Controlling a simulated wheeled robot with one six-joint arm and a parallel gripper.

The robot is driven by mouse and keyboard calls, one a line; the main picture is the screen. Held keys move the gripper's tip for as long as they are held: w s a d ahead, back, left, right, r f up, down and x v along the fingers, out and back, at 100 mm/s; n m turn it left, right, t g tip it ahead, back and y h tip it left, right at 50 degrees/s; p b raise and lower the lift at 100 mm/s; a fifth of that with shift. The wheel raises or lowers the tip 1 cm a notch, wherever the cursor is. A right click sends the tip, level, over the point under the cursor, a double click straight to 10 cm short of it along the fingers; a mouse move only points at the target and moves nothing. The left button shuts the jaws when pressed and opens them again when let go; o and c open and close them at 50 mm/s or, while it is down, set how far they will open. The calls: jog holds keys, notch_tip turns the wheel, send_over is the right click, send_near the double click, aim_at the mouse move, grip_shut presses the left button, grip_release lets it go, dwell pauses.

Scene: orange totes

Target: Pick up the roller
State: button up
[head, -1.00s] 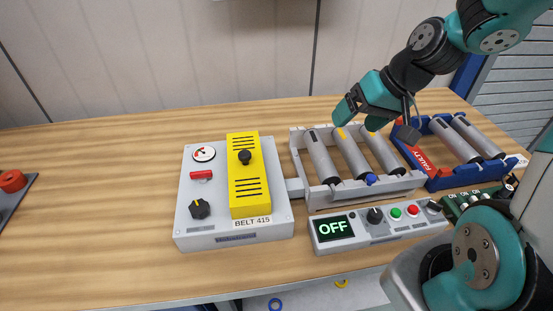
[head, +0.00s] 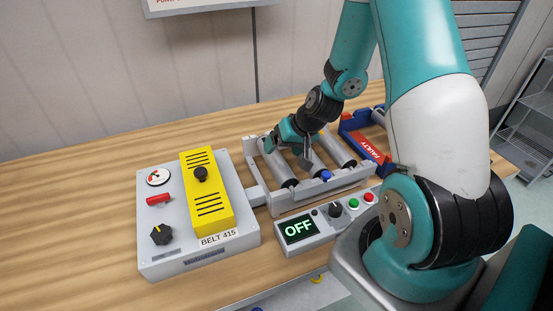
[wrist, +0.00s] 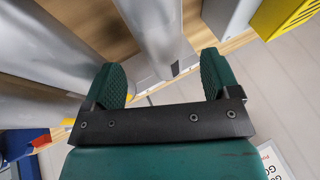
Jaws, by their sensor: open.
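Grey rollers lie side by side in a light grey frame (head: 318,192) on the table. The left roller (head: 283,172) runs beneath my gripper (head: 289,150), which is low over the frame's far part in the head view. In the wrist view my gripper (wrist: 162,82) is open, with green pads apart. A grey roller (wrist: 155,35) shows between the fingers, with no visible grip on it. Another roller (wrist: 50,45) lies to its left. A blue end piece (head: 326,175) sits at the middle roller's near end. My arm hides parts of the rollers.
A grey box with a yellow cover (head: 207,205), labelled BELT 415, stands left of the frame. A control panel reading OFF (head: 299,228) lies in front. A blue tray marked FAULTY (head: 368,147) is to the right, partly hidden. The table's left is clear.

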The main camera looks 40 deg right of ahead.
aim_at(278, 154)
jog(key=shift+p+x, duration=1)
jog(key=shift+x, duration=1.8)
jog(key=shift+s+a, duration=0.1)
jog(key=shift+s, duration=0.1)
jog(key=shift+c, duration=0.5)
jog(key=c, duration=1.1)
jog(key=shift+c, duration=0.3)
